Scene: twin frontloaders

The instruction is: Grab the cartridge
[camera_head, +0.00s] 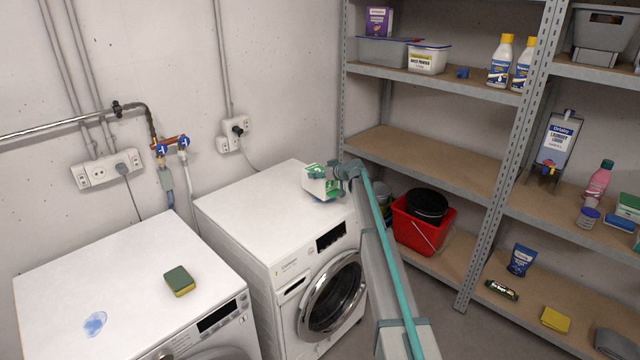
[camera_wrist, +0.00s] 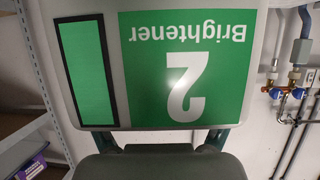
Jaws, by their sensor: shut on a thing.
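The cartridge (camera_head: 315,184) is a white box with green labels. In the head view it is at the top of the right washing machine (camera_head: 265,215), near its right edge; I cannot tell whether it touches the top. In the wrist view the cartridge (camera_wrist: 185,75) fills the upper middle, its label reading "2 Brightener" upside down. My gripper (camera_head: 338,177) is shut on the cartridge from the right side. In the wrist view the fingers of my gripper (camera_wrist: 163,138) meet the cartridge's lower edge, and their tips are partly hidden.
A left washing machine (camera_head: 130,270) carries a green and yellow sponge (camera_head: 180,281) and a blue spill (camera_head: 95,323). Metal shelving (camera_head: 425,155) stands at the right with bottles, tubs and a red bucket (camera_head: 418,228). Taps and pipes (camera_head: 171,146) are on the back wall.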

